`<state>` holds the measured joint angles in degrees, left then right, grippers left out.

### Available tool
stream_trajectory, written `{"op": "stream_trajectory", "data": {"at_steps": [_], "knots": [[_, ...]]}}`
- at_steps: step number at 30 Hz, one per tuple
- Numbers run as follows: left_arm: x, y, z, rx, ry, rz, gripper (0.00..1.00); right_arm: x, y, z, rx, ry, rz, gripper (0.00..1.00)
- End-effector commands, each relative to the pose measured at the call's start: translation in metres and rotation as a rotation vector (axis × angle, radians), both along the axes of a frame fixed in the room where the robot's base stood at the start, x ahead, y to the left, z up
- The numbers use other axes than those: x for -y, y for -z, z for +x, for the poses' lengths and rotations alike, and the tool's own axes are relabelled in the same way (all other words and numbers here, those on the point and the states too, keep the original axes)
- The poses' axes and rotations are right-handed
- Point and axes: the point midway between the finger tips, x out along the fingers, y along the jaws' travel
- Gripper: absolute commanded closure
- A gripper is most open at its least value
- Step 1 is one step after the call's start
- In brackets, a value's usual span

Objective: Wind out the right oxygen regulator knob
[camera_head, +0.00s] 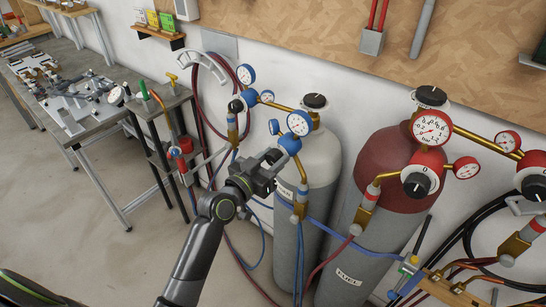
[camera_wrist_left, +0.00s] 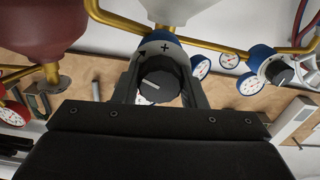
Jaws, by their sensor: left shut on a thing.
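The right oxygen regulator (camera_head: 289,144) is blue, with two white-faced gauges, in front of the grey cylinder (camera_head: 318,150). Its black knob with a white line (camera_wrist_left: 158,82) shows in the left wrist view, below a white ring with a plus sign and an arrow (camera_wrist_left: 163,49). My left gripper (camera_head: 272,162) is shut on this knob, one finger on each side of it in the left wrist view (camera_wrist_left: 160,88). In the head view the gripper hides the knob. My right gripper is not in view.
Another blue regulator (camera_head: 240,104) stands to the left, near a wall. A red fuel cylinder (camera_head: 375,190) with red regulators (camera_head: 424,160) stands to the right. Hoses hang below the regulators. A metal workbench (camera_head: 100,125) is at left, with open floor in front.

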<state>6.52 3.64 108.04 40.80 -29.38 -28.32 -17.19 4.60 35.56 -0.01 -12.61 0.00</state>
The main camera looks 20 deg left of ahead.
Motion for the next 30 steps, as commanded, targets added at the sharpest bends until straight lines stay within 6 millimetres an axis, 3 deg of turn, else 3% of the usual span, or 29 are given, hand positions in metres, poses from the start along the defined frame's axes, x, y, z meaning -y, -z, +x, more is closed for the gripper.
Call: {"op": "stream_trajectory", "data": {"at_steps": [30], "knots": [[-0.001,0.0,0.0,-0.333,-0.001,-0.909,0.85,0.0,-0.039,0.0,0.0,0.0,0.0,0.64]]}}
